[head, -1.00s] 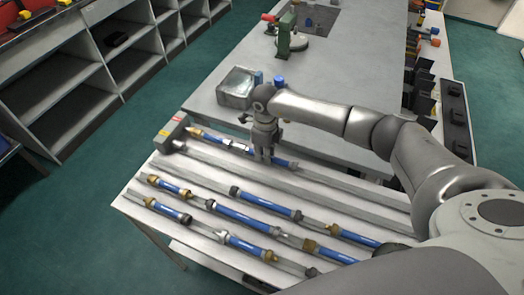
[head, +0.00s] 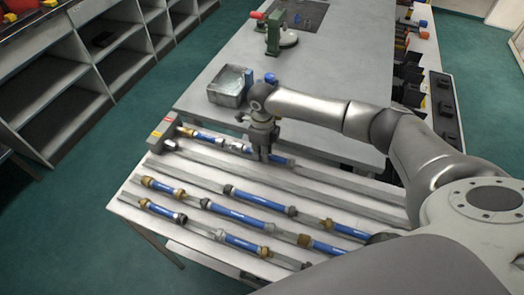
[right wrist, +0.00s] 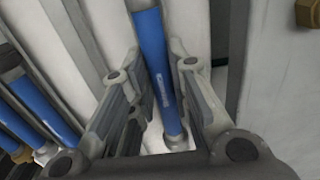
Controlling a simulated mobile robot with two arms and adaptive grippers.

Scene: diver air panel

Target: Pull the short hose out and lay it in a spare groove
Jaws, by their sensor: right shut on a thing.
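The gripped blue hose (head: 281,160) lies along the back groove line of the sloped rack. My right gripper (head: 262,155) is shut on it from above. In the right wrist view the same blue hose (right wrist: 155,75) runs between the two fingers, with a silvery end fitting (right wrist: 177,142) low in the picture. Another blue hose (head: 207,137) with a brass end is in line with it to the left, by the grey end block (head: 163,134). I cannot tell whether the two hoses touch. My left gripper is out of view.
Several blue hoses, one of them here (head: 245,195), lie in the front grooves of the rack (head: 128,200). The groove stretch right of my gripper (head: 345,183) looks bare. A grey metal box (head: 230,86) and a green stand (head: 274,35) are on the bench behind.

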